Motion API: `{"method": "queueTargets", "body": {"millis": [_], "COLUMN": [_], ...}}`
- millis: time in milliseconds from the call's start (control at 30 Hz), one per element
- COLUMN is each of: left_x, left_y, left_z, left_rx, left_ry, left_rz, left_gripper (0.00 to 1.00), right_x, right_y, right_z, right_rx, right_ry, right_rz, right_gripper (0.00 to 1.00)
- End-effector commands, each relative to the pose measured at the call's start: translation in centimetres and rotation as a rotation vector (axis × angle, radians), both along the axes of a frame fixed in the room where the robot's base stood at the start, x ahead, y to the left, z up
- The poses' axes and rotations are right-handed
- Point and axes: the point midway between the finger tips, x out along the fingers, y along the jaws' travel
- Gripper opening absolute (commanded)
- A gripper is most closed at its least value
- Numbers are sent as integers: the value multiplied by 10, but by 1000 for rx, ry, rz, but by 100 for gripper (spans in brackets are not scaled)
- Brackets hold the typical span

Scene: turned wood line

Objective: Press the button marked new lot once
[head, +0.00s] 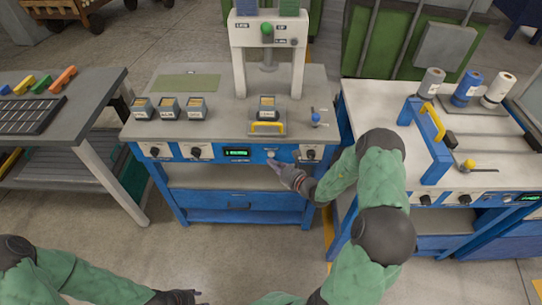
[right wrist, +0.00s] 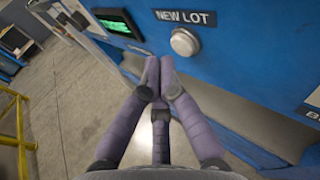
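The round silver button (right wrist: 184,42) is in the right wrist view, on a blue panel under a black label reading NEW LOT (right wrist: 186,17). My right gripper (right wrist: 160,64) has its purple-grey fingers drawn together with nothing between them. Its tips are just below and left of the button in that view and do not cover it; the exact gap is hard to judge. In the head view the right gripper (head: 277,167) is at the front panel of the middle bench, near the button. My left gripper (head: 184,297) is low at the bottom edge, partly cut off.
The blue panel (head: 217,153) also carries knobs and a green display (head: 236,153). The bench top holds a press (head: 268,45), several small bins (head: 168,108) and a yellow handle (head: 267,127). A second bench (head: 460,150) stands at right. Floor is open in front.

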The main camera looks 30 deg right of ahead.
Motion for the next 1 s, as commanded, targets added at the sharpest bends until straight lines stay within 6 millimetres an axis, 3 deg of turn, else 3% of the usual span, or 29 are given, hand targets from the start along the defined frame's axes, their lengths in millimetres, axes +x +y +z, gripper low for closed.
{"method": "queueTargets", "body": {"millis": [1000], "left_x": [0], "left_y": [0], "left_z": [-1], "left_rx": [0], "left_ry": [0], "left_rz": [0], "left_gripper": [40], "right_x": [7], "right_y": [-4], "right_z": [0], "right_rx": [0], "right_ry": [0], "right_rz": [0], "right_gripper": [0]}}
